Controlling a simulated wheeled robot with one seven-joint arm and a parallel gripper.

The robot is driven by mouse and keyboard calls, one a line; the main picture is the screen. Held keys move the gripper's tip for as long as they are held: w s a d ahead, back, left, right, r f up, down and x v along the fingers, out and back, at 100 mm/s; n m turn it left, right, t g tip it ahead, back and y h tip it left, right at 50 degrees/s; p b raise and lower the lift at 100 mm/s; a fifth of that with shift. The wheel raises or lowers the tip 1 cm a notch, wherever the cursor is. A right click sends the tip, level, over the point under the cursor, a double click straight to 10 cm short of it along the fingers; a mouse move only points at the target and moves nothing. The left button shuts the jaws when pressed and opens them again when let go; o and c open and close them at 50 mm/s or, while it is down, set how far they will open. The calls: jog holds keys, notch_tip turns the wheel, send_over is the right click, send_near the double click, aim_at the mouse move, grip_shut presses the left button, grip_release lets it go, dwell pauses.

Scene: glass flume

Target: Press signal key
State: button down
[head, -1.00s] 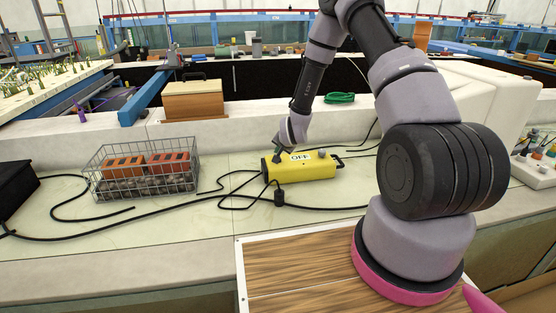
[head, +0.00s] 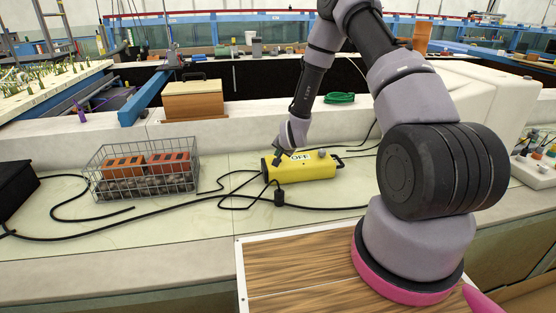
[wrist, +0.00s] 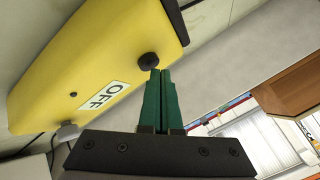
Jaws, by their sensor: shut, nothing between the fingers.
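A yellow box (head: 308,170) with a white label reading OFF (head: 300,157) lies on the pale bench. In the wrist view the yellow box (wrist: 85,60) fills the upper left, with a round black knob (wrist: 148,60) near one end and a grey knob (wrist: 68,131) at the other. My gripper (wrist: 160,72) has its green fingers shut together and empty, their tips right beside the black knob; I cannot tell whether they touch it. In the head view my gripper (head: 279,155) is at the left end of the box, partly hiding that end. The grey knob (head: 321,154) stands clear of it.
A wire basket (head: 143,170) with orange bricks stands left of the box. Black cables (head: 100,226) run over the bench around the box. A wooden box (head: 193,101) and a green cable coil (head: 340,98) are behind. The bench in front is mostly clear.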

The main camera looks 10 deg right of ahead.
jog(key=shift+f, duration=0.35)
jog(key=shift+r, duration=1)
jog(key=shift+r, duration=0.1)
jog(key=shift+r, duration=2.9)
